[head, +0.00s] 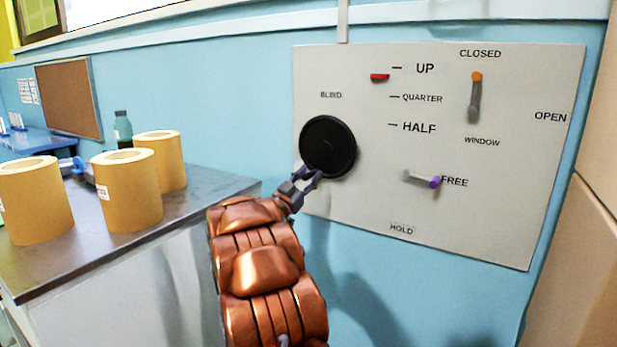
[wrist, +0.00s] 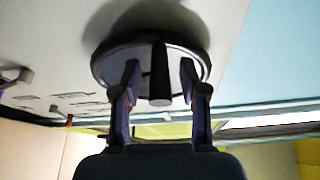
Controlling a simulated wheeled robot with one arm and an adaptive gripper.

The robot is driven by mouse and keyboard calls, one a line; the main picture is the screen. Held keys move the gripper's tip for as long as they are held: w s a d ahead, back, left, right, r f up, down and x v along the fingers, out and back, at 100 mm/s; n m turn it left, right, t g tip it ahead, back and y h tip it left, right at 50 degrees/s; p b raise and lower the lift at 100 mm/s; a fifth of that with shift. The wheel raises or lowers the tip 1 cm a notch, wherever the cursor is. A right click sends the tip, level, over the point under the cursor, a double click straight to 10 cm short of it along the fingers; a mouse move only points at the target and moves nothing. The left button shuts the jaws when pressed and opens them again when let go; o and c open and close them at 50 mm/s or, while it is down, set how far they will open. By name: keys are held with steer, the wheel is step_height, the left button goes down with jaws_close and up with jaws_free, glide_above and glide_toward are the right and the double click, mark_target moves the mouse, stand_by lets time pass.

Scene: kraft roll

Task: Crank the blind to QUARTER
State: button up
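The blind crank is a round black disc (head: 328,146) on the pale panel (head: 480,225), under the BLIND label. A red marker (head: 380,77) sits on the blind scale beside UP, a little below its tick and above QUARTER. My gripper (head: 306,181) is at the disc's lower left edge. In the wrist view the disc (wrist: 112,66) fills the top middle, and its dark handle (wrist: 160,78) sticks out between my two fingers (wrist: 160,85). The fingers are spread, with a gap on each side of the handle. The handle cannot be made out in the head view.
A lever with a purple knob (head: 434,182) points at FREE, with HOLD below it. The window lever with an orange knob (head: 476,77) points up to CLOSED. Several kraft rolls (head: 127,190) stand on the counter (head: 215,188) at left, with a bottle (head: 122,128) behind.

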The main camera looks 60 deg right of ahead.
jaws_close()
steer(key=shift+w+r+m+p, duration=0.15)
steer(key=shift+r+m+p, duration=0.05)
steer(key=shift+m+p, duration=0.1)
stand_by(0.5)
